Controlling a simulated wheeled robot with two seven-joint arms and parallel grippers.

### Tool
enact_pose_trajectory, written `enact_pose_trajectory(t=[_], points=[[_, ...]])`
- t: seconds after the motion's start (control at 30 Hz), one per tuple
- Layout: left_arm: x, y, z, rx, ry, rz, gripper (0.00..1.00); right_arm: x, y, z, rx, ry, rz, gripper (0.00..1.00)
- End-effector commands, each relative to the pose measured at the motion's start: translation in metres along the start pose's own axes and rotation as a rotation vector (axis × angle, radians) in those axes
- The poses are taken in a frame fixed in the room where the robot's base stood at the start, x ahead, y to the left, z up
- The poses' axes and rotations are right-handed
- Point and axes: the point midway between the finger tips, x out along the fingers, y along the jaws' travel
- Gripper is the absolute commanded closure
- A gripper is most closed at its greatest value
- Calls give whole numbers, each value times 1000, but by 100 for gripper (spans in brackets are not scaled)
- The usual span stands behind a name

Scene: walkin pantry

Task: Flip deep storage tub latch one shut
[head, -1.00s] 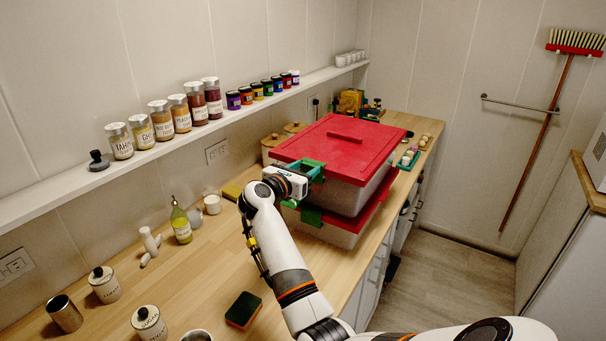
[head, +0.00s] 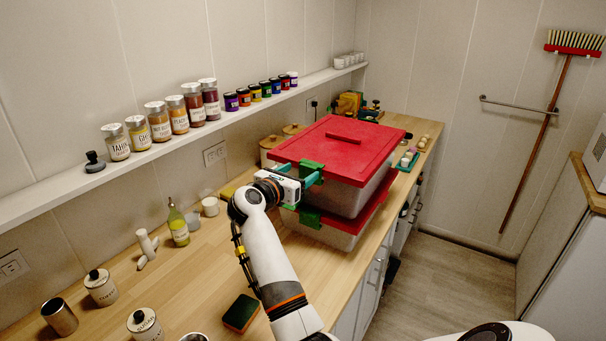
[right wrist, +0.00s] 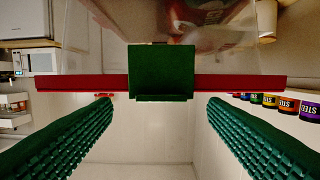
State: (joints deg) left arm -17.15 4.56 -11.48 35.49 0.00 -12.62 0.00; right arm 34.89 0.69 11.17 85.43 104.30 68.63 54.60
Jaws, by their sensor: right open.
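A clear tub with a red lid (head: 345,150) stands on top of another red-lidded tub on the wooden counter. A green latch (head: 312,168) sits at the upper tub's near-left lid edge. In the right wrist view this latch (right wrist: 162,72) is a square green plate across the red rim; I cannot tell if it is fastened. My right gripper (head: 312,180) is at the latch, open, with a ribbed green finger on each side of it in the right wrist view (right wrist: 162,105). Nothing is between the fingers. The left gripper is not in view.
A lower green latch (head: 310,216) hangs on the bottom tub (head: 335,232). A shelf of jars (head: 170,115) runs along the wall. Canisters (head: 102,287), an oil bottle (head: 179,225) and a sponge (head: 241,313) stand on the counter to the left.

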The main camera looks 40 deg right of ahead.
Motion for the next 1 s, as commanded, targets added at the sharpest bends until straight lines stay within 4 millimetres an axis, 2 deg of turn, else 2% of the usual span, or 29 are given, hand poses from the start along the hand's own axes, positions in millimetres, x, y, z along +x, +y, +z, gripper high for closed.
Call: enact_pose_trajectory(t=[0.03,0.2,0.43,0.6,1.0], points=[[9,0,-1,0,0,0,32,-12,-1,6,5,-4,-4,32],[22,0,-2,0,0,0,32,-49,-1,5,5,-4,-3,32],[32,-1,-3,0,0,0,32,-83,0,3,2,-3,-1,32],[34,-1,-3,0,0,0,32,-91,0,1,1,-1,1,32],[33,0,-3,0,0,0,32,-91,0,0,1,-1,1,32]])
